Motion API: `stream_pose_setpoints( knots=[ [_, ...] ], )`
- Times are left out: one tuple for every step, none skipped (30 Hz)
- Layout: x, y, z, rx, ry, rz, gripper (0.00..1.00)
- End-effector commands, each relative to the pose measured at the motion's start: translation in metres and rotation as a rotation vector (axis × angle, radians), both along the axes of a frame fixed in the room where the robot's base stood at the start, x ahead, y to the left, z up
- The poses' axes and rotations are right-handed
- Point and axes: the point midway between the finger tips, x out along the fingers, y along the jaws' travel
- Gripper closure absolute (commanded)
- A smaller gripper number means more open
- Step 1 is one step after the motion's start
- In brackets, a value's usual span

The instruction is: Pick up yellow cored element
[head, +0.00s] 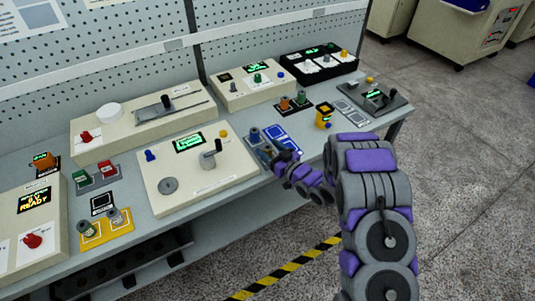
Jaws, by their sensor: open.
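A yellow block with dark parts (324,115) stands on the bench right of centre. It looks like the yellow cored element, but it is too small to make out a core. My gripper (267,152) is at the front of the bench, left of and nearer than the yellow block. It is open and apart from the block, over or beside a blue-and-white pad (284,134). The fingers are small and partly hidden by my wrist. I see nothing held in them.
A cream panel with a crank (180,190) lies left of my gripper. A dark lever unit (378,101) lies right. A yellow tray (95,240) holds two spools at the left.

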Motion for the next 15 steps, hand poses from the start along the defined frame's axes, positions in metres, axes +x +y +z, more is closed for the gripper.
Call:
stream_pose_setpoints(
  knots=[
    [0.0034, 0.0048, -0.0009, 0.0, 0.0, 0.001, 0.32],
    [0.005, 0.0063, -0.0007, 0.001, 0.001, 0.001, 0.32],
    [0.0067, 0.0075, -0.0005, 0.001, 0.001, 0.0, 0.32],
    [0.0076, 0.008, -0.0002, 0.001, 0.001, -0.001, 0.32],
    [0.0082, 0.0083, 0.0001, 0.001, 0.001, -0.001, 0.32],
    [0.0084, 0.0084, 0.0003, 0.001, 0.001, -0.001, 0.32],
    [0.0086, 0.0084, 0.0005, 0.001, 0.001, -0.001, 0.32],
    [0.0085, 0.0083, 0.0005, 0.001, 0.001, -0.001, 0.32],
    [0.0084, 0.0083, 0.0006, 0.001, 0.001, -0.001, 0.32],
    [0.0084, 0.0083, 0.0006, 0.001, 0.001, -0.001, 0.32],
    [0.0084, 0.0082, 0.0006, 0.001, 0.001, -0.001, 0.32],
    [0.0084, 0.0082, 0.0007, 0.001, 0.001, -0.001, 0.36],
    [0.0084, 0.0082, 0.0007, 0.001, 0.001, -0.001, 0.39],
    [0.0084, 0.0082, 0.0007, 0.001, 0.001, -0.001, 0.41],
    [0.0084, 0.0082, 0.0007, 0.001, 0.001, -0.001, 0.45]
  ],
)
